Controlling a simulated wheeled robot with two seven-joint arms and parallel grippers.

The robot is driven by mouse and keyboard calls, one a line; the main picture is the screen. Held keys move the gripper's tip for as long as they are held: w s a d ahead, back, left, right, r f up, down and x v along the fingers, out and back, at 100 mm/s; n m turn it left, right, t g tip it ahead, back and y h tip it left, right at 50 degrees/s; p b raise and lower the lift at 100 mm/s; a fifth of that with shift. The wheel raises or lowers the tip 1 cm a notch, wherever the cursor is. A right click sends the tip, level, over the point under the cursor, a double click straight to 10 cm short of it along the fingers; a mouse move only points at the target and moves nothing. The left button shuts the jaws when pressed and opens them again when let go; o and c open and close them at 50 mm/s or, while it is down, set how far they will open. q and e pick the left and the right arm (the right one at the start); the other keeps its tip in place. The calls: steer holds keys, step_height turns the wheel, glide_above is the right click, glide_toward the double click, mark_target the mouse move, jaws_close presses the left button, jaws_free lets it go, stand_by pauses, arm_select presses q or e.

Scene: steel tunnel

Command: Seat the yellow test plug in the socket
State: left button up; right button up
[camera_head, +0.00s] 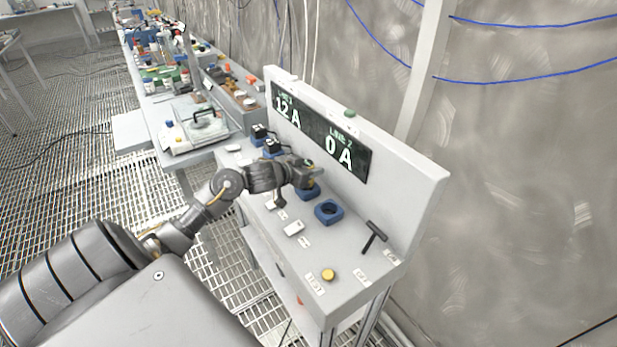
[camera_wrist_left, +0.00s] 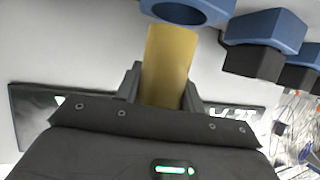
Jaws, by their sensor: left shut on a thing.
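My left gripper (camera_head: 306,176) is over the sloping grey panel, in front of the display board. In the left wrist view its fingers (camera_wrist_left: 165,88) are shut on the yellow test plug (camera_wrist_left: 168,62), whose free end points toward a blue ring-shaped socket (camera_wrist_left: 216,14). The plug's end is at the ring's edge, not inside its hole; I cannot tell whether they touch. In the head view the gripper hides the plug. One blue socket (camera_head: 308,194) is partly hidden under the gripper. Another blue socket (camera_head: 328,211) is open and empty, nearer me. My right gripper is out of view.
Black plugs (camera_head: 272,147) stand in blue sockets farther along the panel. The display (camera_head: 318,132) reads 12 A and 0 A. A black T-handle (camera_head: 374,236), a yellow button (camera_head: 327,274) and a white switch (camera_head: 294,229) are on the near panel. A cluttered bench (camera_head: 183,80) lies beyond.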

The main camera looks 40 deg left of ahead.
arm_select(q)
steer(key=shift+w+f, duration=0.3)
steer(key=shift+f, duration=0.05)
step_height(320, 180, down, 3)
steer(key=shift+r, duration=0.1)
steer(key=shift+c, duration=1.4)
steer(key=shift+s+d+f, duration=0.15)
steer(key=shift+s+f, duration=0.1)
steer(key=shift+f, duration=0.3)
jaws_close()
steer(key=o, duration=1)
jaws_free()
steer(key=shift+o, duration=1.3)
steer(key=shift+w, duration=0.15)
steer(key=shift+o, duration=0.2)
steer(key=shift+w, duration=0.15)
steer(key=shift+a, duration=0.2)
steer(key=shift+r, duration=0.15)
